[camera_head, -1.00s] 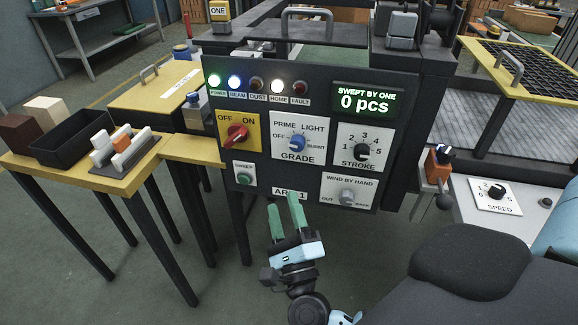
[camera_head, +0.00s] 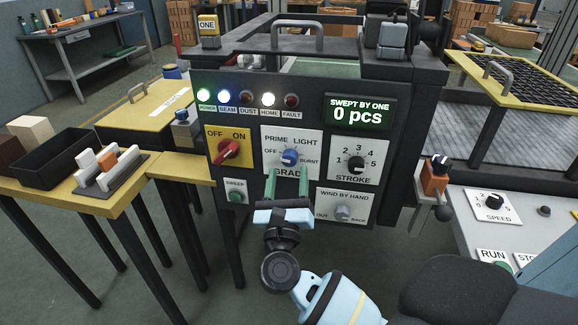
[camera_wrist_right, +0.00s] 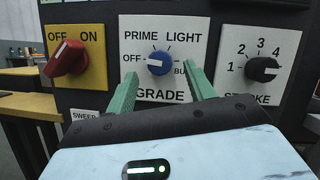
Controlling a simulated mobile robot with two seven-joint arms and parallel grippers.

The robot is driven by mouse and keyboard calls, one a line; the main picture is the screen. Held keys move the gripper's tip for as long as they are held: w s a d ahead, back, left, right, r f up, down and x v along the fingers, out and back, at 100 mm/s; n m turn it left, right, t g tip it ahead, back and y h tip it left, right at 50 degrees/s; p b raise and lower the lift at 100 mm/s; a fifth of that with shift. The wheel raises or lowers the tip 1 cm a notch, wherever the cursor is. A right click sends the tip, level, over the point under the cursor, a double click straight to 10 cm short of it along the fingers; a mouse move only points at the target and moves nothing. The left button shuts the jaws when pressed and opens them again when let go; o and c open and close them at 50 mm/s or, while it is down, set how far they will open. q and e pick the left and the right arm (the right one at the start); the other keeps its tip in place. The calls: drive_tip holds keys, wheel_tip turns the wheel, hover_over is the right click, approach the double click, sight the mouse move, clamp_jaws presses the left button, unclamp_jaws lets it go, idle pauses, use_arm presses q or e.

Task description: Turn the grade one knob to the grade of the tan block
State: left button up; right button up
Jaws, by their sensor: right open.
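The grade knob (camera_head: 289,157) is a blue dial on a white plate marked OFF, PRIME, LIGHT and BURNT, on machine one's dark panel. The tan block (camera_head: 32,130) stands at the far left, behind a black tray. My left gripper is out of view.
Beside the knob are a red OFF/ON switch (camera_head: 229,152), a stroke dial (camera_head: 356,162), a green sweep button (camera_head: 236,197) and a grey wind-by-hand knob (camera_head: 343,212). The display (camera_head: 359,112) reads 0 pcs. A rack (camera_head: 112,172) with white and orange pieces sits on the yellow table.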

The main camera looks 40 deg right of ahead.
sight(290, 158)
drive_tip(key=shift+x, duration=1.45)
drive_tip(key=shift+f, duration=0.1)
drive_tip(key=c, duration=1)
